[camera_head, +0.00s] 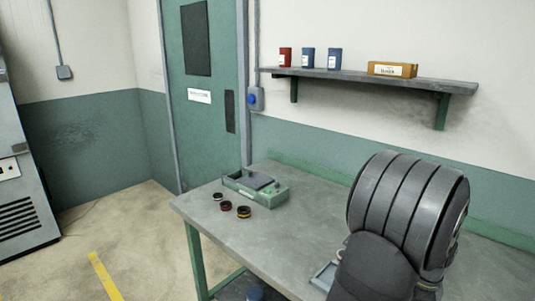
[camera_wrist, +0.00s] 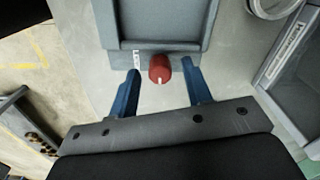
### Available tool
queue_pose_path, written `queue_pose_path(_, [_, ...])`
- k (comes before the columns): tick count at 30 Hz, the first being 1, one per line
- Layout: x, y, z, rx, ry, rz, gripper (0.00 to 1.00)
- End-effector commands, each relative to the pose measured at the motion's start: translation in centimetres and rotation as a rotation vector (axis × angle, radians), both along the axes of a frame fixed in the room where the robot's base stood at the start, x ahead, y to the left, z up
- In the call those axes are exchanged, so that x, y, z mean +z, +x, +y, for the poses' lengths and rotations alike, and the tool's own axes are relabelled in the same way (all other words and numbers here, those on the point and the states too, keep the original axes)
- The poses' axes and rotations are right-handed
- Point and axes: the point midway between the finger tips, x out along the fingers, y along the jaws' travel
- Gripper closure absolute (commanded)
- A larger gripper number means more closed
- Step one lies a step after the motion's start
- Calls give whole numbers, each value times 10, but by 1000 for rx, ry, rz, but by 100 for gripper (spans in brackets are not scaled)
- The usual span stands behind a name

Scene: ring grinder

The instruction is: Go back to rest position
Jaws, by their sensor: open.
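In the wrist view, my gripper (camera_wrist: 160,70) has two blue fingers spread apart with nothing held. A red knob (camera_wrist: 159,68) with a white mark shows between the fingertips. It sits at the front of a grey machine (camera_wrist: 165,20) with a small white label beside the knob. I cannot tell whether the fingers touch the knob; gaps show on both sides. In the head view my gripper is hidden and my dark arm fills the lower right.
The grey table (camera_head: 225,225) carries a green-grey device (camera_head: 256,187) and several small dark rings (camera_head: 243,211). A labelled grey container (camera_wrist: 285,55) is at the right in the wrist view, near a round metallic thing (camera_wrist: 272,7). A wall shelf (camera_head: 370,77) holds cans and a box.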

Motion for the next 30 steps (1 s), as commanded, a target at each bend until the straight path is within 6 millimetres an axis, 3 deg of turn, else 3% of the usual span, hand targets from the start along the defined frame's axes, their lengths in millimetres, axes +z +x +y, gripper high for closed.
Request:
queue_pose_path(21, [0, 0, 0, 580, 0, 0, 55])
queue_pose_path(27, [0, -1, 0, 696, -1, -1, 55])
queue_pose_path(30, [11, 0, 0, 691, -2, -1, 55])
